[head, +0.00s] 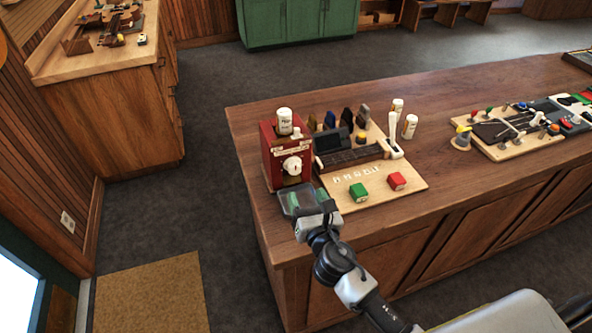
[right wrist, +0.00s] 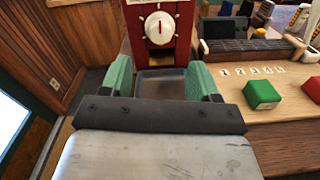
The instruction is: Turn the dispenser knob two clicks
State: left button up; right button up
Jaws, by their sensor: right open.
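The dispenser is a red box (head: 284,152) at the left end of the wooden counter, with a white cylinder on top. Its white round knob (head: 292,166) is on the front face; in the right wrist view the knob (right wrist: 160,28) shows a red mark pointing about straight up. A dark tray (head: 290,200) lies below the knob. My right gripper (head: 308,200) is in front of the dispenser, below knob height and apart from the knob. Its green fingers (right wrist: 160,80) are spread, with nothing gripped between them. My left gripper is not in view.
Right of the dispenser, a light wooden board (head: 330,188) carries a green block (head: 358,192), a red block (head: 397,181) and a white lever (head: 393,135). Another board (head: 500,150) with tools lies farther right.

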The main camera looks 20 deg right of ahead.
aim_at(295, 171)
jog(key=w, duration=0.9)
jog(key=shift+p, duration=0.4)
jog(key=shift+c, duration=0.3)
jog(key=c, duration=0.9)
